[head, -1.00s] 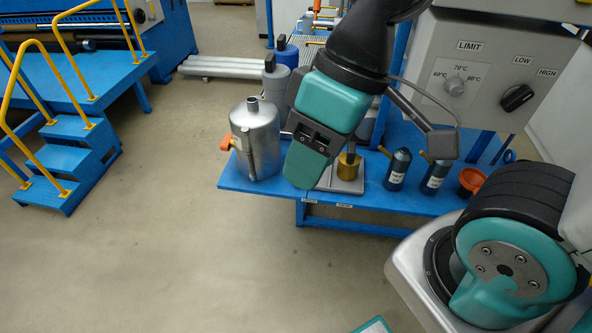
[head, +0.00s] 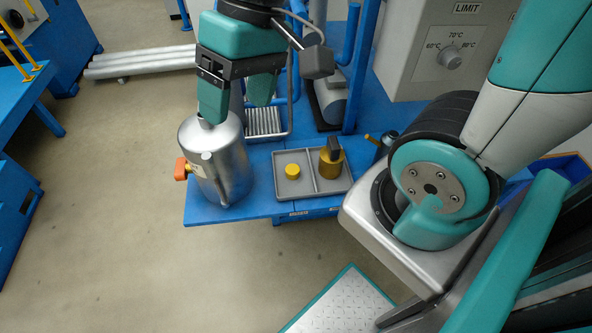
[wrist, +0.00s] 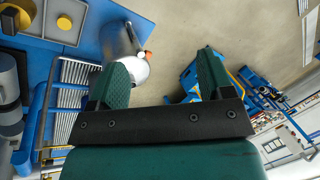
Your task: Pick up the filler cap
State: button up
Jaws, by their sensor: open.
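A small round yellow cap (head: 292,171), which I take to be the filler cap, lies in the left compartment of a grey tray (head: 292,188) on the blue bench. It also shows in the wrist view (wrist: 64,22), at the upper left, in the tray (wrist: 62,36). My gripper (head: 238,108) is open and empty. It hangs above and behind the metal canister, up and left of the cap and apart from it. In the wrist view, both green fingers of my gripper (wrist: 163,62) are spread with nothing between them.
A silver canister (head: 228,165) with an orange part (head: 182,169) stands left of the tray. A brass piece with a dark handle (head: 329,166) sits in the tray's right compartment. A grey control box (head: 440,45) and blue posts (head: 362,65) stand behind.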

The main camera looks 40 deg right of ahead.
jog(key=w+d+f+m+b, duration=0.5)
jog(key=w+d+f+m, duration=0.35)
jog(key=f, duration=0.35)
jog(key=m+b, duration=0.5)
jog(key=m, duration=0.6)
send_near(293, 169)
jog(key=f+b, duration=0.1)
jog(key=a+f+b, duration=0.1)
jog(key=f, duration=0.1)
jog(key=shift+y, duration=0.3)
jog(key=shift+b+x, duration=0.95)
jog(key=shift+x, duration=2.2)
jog(key=shift+d, duration=0.15)
jog(key=c, duration=1.1)
jog(key=shift+o, duration=0.2)
jog(key=shift+r, duration=0.15)
